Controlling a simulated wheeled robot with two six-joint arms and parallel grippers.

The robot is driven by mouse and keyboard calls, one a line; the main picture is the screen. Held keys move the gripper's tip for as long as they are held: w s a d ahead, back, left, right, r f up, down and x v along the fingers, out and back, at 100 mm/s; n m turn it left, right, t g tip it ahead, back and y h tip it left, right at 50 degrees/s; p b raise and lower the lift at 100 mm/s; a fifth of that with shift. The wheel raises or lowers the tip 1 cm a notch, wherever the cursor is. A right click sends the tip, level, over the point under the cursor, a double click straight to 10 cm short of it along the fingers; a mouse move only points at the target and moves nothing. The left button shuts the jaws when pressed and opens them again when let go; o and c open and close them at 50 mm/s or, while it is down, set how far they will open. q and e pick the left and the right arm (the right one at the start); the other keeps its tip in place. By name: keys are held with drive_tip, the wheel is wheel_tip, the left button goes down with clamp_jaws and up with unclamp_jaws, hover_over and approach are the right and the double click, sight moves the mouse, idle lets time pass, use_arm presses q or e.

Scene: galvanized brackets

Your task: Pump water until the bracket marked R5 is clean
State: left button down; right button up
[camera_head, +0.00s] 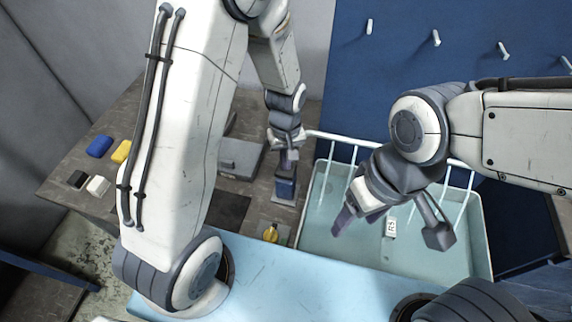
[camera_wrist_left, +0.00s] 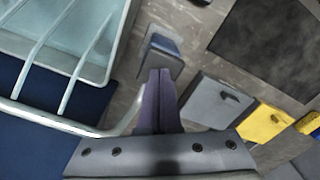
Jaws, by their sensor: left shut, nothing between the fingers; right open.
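A white label reading R5 (camera_head: 390,228) shows inside the pale blue-green basin (camera_head: 480,235). The bracket's own shape is hard to make out, so I cannot tell how clean it is. A blue upright piece (camera_head: 285,188), perhaps the pump, stands left of the basin. It shows as a dark-blue-topped block (camera_wrist_left: 166,44) in the left wrist view. My left gripper (camera_head: 288,160) is shut and empty, pointing down over this piece. Its closed purple fingers (camera_wrist_left: 160,78) partly overlap the block in the wrist view; contact is unclear. My right gripper (camera_head: 345,220) is open over the basin's left part. No water is visible.
White rack bars (camera_head: 330,165) cross the basin. Grey boxes (camera_head: 240,157), blue (camera_head: 99,146) and yellow (camera_head: 121,151) blocks lie on the left bench. A small yellow item (camera_head: 270,233) is near the basin. A blue pegboard (camera_head: 400,65) stands behind.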

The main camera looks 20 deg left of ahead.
use_arm(q)
drive_tip(key=shift+f+b, duration=0.35)
drive_tip(key=shift+f, duration=0.3)
drive_tip(key=shift+r, duration=0.15)
drive_tip(key=shift+r+p, duration=1.95)
drive_tip(key=shift+r, duration=0.1)
wheel_tip(320, 180, up, 6)
drive_tip(key=p, duration=0.5)
